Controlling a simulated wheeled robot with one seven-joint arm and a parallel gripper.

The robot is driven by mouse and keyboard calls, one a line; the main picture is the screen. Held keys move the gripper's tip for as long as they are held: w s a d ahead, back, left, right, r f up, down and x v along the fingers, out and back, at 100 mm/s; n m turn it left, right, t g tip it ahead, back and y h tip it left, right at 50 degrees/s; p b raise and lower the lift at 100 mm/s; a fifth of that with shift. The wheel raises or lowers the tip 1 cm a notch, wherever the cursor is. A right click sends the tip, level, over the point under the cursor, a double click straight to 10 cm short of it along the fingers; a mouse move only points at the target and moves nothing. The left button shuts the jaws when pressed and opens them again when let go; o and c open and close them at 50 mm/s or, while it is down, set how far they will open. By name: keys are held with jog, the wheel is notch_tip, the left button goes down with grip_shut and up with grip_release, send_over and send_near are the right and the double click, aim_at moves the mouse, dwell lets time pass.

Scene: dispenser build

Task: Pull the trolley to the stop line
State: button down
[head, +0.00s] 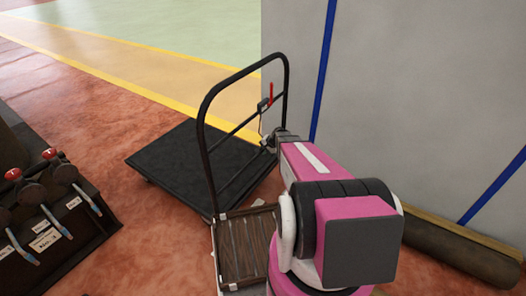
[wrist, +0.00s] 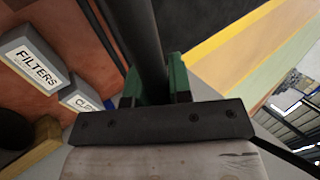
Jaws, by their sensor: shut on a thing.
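The trolley (head: 165,160) has a flat black deck and a tall black tubular handle frame with a crossbar. It stands on the reddish floor in the middle of the head view. A small red lever (head: 271,93) shows on the right side of the frame. My gripper (head: 268,142) is at the right upright of the handle, partly hidden by my pink arm. In the wrist view its green-padded fingers (wrist: 156,85) are shut on the dark handle bar (wrist: 148,45). I cannot tell which floor marking is the stop line.
A yellow-edged lane (head: 150,70) crosses the floor behind the trolley. A grey wall panel (head: 400,90) with blue stripes stands at right, with a dark roll (head: 460,250) at its foot. A lever rack (head: 50,205) is at left. A wooden slatted box (head: 245,250) is near the handle.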

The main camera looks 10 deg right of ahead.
jog(key=shift+s+d+f, duration=0.1)
jog(key=shift+s, duration=0.35)
jog(key=shift+s+d+f, duration=0.1)
jog(key=shift+s, duration=0.3)
jog(key=c, duration=1.2)
grip_release()
jog(key=shift+d, duration=0.1)
jog(key=shift+o, duration=1.2)
jog(key=shift+w+d, duration=0.15)
jog(key=shift+w, duration=0.4)
jog(key=shift+w, duration=0.1)
jog(key=shift+r, duration=0.1)
jog(key=v, duration=1)
jog(key=shift+r, duration=0.35)
jog(key=shift+s, duration=0.2)
